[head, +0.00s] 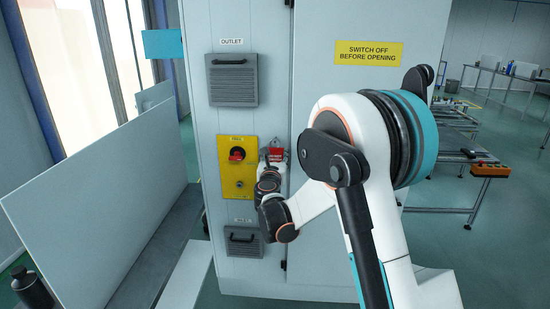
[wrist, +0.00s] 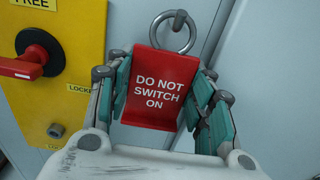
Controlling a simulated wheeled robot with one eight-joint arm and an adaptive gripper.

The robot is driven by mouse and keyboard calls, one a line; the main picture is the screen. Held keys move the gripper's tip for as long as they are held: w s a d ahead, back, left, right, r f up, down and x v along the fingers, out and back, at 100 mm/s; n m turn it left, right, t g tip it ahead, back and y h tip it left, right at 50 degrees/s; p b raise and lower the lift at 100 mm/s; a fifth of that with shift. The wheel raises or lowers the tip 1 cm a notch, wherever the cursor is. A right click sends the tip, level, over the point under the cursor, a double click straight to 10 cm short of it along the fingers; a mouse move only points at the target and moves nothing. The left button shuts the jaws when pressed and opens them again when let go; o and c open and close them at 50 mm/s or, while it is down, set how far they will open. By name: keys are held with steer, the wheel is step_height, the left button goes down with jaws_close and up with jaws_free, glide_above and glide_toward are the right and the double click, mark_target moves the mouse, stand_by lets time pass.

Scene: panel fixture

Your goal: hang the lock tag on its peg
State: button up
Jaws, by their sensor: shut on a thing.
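The lock tag is a red plate reading "DO NOT SWITCH ON" (wrist: 158,86) with a grey metal ring (wrist: 190,38) at its top. My gripper (wrist: 160,108) is shut on the tag, with teal-and-grey fingers at both sides of it. In the head view the red tag (head: 277,154) shows just right of the yellow panel (head: 227,151), above my gripper (head: 270,168). A small grey peg-like stub (wrist: 56,130) stands on the yellow panel, left of and lower than the tag in the wrist view. The ring is apart from this stub.
A red rotary handle (wrist: 20,68) on a black disc sits on the yellow panel. The grey cabinet (head: 275,70) carries louvred vents above (head: 233,80) and below (head: 243,242).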

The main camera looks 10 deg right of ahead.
steer(key=o, duration=1.1)
steer(key=v, duration=1.2)
steer(key=s+d+r+m+g, duration=0.2)
steer(key=s+d+m+g, duration=0.15)
steer(key=s+m, duration=0.55)
steer(key=s+d+r+m+g, duration=0.1)
steer(key=s+d+m+g, duration=0.3)
steer(key=s+m, duration=0.45)
steer(key=s+a+f+m+g+y, duration=0.1)
steer(key=s+m+y, duration=0.1)
steer(key=s+m, duration=0.3)
steer(key=s+a+f+m+y, duration=0.1)
steer(key=s+a+f+m, duration=0.1)
steer(key=s+m, duration=0.3)
steer(key=s+a+f+m+g+y, duration=0.1)
steer(key=s+m, duration=0.4)
steer(key=s, duration=0.5)
steer(key=shift+s+a+f+g+y, duration=0.25)
steer(key=shift+f+g+y, duration=0.15)
steer(key=shift+y, duration=0.4)
